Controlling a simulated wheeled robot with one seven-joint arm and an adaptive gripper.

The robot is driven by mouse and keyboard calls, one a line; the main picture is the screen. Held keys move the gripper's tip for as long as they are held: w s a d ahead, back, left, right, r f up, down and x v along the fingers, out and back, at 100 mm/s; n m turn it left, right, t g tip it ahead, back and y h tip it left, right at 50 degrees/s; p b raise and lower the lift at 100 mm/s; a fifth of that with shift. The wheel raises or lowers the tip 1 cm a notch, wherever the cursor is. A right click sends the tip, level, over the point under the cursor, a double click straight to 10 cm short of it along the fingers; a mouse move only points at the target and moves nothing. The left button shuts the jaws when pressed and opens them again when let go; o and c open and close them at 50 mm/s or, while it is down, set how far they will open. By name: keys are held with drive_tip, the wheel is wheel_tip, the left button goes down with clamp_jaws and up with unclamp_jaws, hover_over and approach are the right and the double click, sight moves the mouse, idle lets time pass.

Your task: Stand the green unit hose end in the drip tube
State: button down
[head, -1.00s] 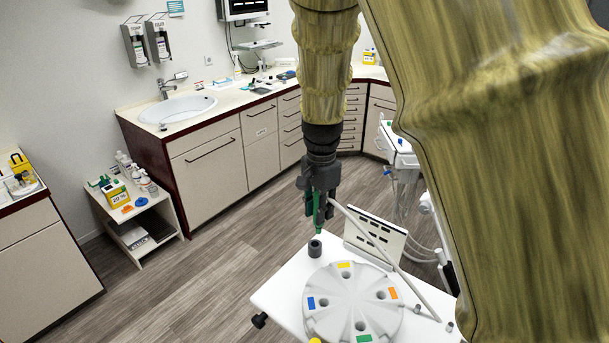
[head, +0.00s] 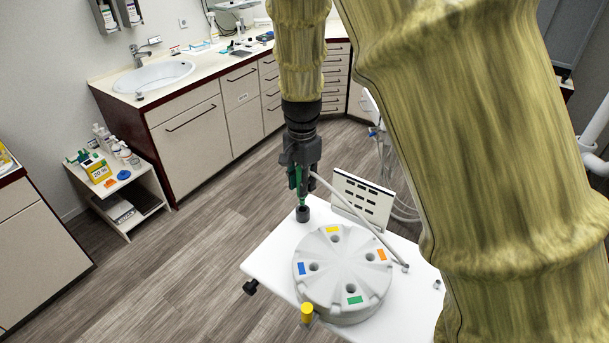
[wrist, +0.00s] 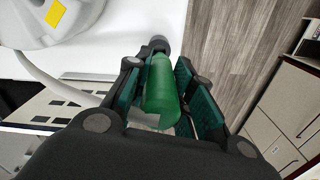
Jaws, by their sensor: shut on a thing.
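My gripper (head: 299,177) points down over the white table and is shut on the green hose end (wrist: 162,92). In the head view the green hose end (head: 301,199) hangs upright between the fingers. Its lower tip meets the mouth of the dark, short drip tube (head: 303,214) near the table's back left edge. I cannot tell how far inside the tip is. In the wrist view the drip tube (wrist: 159,42) shows just beyond the green piece, partly hidden by it. A pale hose (head: 352,212) runs from the gripper down to the right.
A round grey-white unit (head: 343,300) with coloured labels and holes fills much of the white table (head: 262,262). A slotted white panel (head: 362,200) stands behind the hose. A yellow knob (head: 307,312) is at the front. Open floor lies left.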

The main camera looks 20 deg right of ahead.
drive_tip(key=shift+w+f, duration=0.15)
drive_tip(key=shift+f, duration=0.35)
drive_tip(key=shift+s+r, duration=0.3)
drive_tip(key=shift+s, duration=0.6)
drive_tip(key=shift+w+f, duration=0.35)
drive_tip(key=shift+w, duration=0.15)
drive_tip(key=shift+s+r, duration=0.25)
drive_tip(key=shift+r, duration=0.05)
drive_tip(key=shift+w+f, duration=0.2)
drive_tip(key=shift+s, duration=0.15)
